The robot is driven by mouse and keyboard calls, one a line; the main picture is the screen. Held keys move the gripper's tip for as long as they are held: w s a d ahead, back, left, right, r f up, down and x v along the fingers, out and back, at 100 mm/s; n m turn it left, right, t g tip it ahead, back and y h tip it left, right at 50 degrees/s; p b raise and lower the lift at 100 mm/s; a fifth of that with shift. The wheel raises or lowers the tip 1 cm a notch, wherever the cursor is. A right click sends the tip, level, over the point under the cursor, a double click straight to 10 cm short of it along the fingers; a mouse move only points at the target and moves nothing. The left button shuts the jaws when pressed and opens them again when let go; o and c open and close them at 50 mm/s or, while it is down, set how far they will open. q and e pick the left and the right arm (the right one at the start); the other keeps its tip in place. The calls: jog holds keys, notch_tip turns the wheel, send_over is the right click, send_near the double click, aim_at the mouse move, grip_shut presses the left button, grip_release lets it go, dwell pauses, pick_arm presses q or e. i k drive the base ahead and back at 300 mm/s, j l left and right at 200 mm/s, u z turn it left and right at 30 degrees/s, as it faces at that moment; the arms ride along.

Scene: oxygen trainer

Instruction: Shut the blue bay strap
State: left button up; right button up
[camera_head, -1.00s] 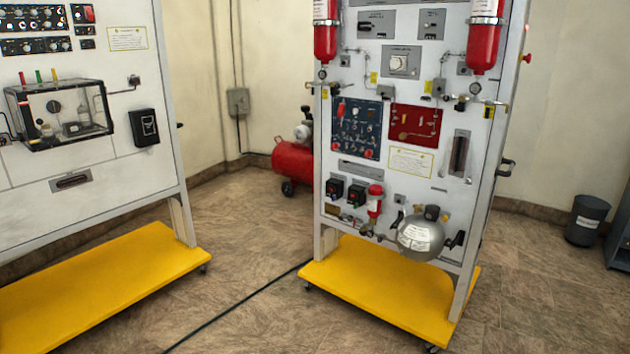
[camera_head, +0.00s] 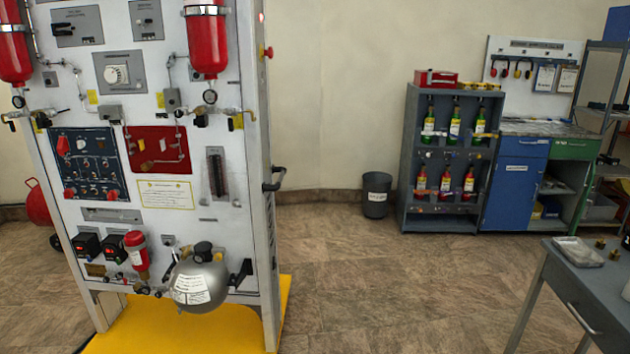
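A dark grey bottle rack (camera_head: 409,150) stands against the back wall, right of the middle. Neither of my grippers is in view.
A white trainer panel (camera_head: 235,150) on a yellow base (camera_head: 190,325) fills the left. A bin (camera_head: 377,194) stands beside the rack, a blue cabinet (camera_head: 513,190) to its right. A grey table (camera_head: 575,290) is at the lower right. The middle floor is clear.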

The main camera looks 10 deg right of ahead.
aim_at(454, 136)
jog(key=i+l+z, duration=0.4)
jog(key=i, duration=0.3)
jog(key=i+z, duration=0.4)
jog(key=i, duration=0.95)
jog(key=i+j, duration=0.1)
jog(key=i, duration=0.65)
jog(key=i+z, duration=0.25)
jog(key=i, duration=0.15)
jog(key=i+j+z, duration=0.25)
jog(key=i, duration=0.15)
jog(key=i+j+z, duration=0.25)
jog(key=i, duration=0.15)
jog(key=l, duration=0.1)
